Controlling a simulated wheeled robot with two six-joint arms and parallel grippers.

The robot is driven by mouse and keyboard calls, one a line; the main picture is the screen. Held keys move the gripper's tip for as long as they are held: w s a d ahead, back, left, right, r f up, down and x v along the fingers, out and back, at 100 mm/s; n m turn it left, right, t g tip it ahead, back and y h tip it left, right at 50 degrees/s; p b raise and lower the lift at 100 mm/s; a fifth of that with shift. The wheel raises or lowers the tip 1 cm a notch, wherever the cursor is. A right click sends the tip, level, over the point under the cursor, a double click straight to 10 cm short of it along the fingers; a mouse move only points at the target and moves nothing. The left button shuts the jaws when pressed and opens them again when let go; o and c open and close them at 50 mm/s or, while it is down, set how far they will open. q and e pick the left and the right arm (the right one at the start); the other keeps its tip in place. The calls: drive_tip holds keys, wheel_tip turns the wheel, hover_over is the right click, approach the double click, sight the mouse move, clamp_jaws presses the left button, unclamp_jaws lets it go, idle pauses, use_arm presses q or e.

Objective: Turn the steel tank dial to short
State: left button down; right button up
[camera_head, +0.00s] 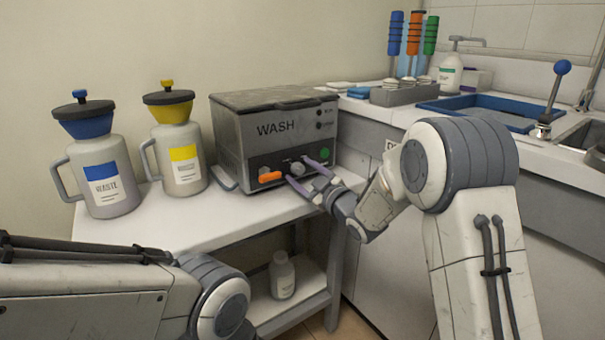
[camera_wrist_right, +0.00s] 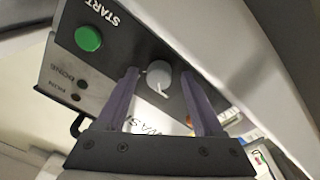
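The steel tank (camera_head: 232,150), a grey box marked WASH, stands on the white table against the wall. Its dial (camera_head: 297,168) is a round grey knob on the lower front panel. The dial also shows in the right wrist view (camera_wrist_right: 159,77), with a white pointer line toward the picture's lower edge. My right gripper (camera_head: 300,171) is at the front panel, its two purple fingers on either side of the dial. In the wrist view a gap shows between each finger and the dial, so it is open. My left arm shows at the lower left; its gripper is out of view.
An orange handle (camera_head: 270,177) sits left of the dial, and a green START button (camera_wrist_right: 88,38) is on the same panel. Blue-topped (camera_head: 102,170) and yellow-topped (camera_head: 180,158) jugs stand left of the tank. A sink counter (camera_head: 375,108) lies to the right.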

drive_tip(key=p+v, duration=0.1)
drive_tip(key=v, duration=0.9)
drive_tip(key=shift+s+p, duration=0.2)
drive_tip(key=shift+p, duration=0.15)
drive_tip(key=shift+f, duration=0.1)
